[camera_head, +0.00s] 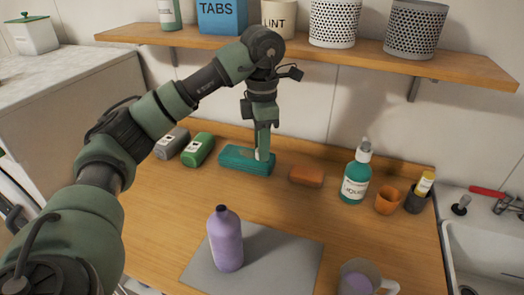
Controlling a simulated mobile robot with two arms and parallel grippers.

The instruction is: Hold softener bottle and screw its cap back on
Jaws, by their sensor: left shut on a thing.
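The softener bottle (227,241) is purple and stands upright on a grey mat. Its neck ends in a small dark top; I cannot tell whether this is a cap or the open mouth. No separate cap can be made out for certain. My left gripper (262,153) points down behind the bottle, well apart from it. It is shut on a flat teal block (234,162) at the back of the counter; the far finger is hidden. My right gripper is not in view.
The grey mat (290,262) lies at the front, with a mug (385,284) holding something purple at its right edge. A teal pump bottle (356,178), orange sponge (307,176), orange cup (388,201) and green bottle (197,149) line the back. A shelf (330,52) hangs above; a sink (490,255) is right.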

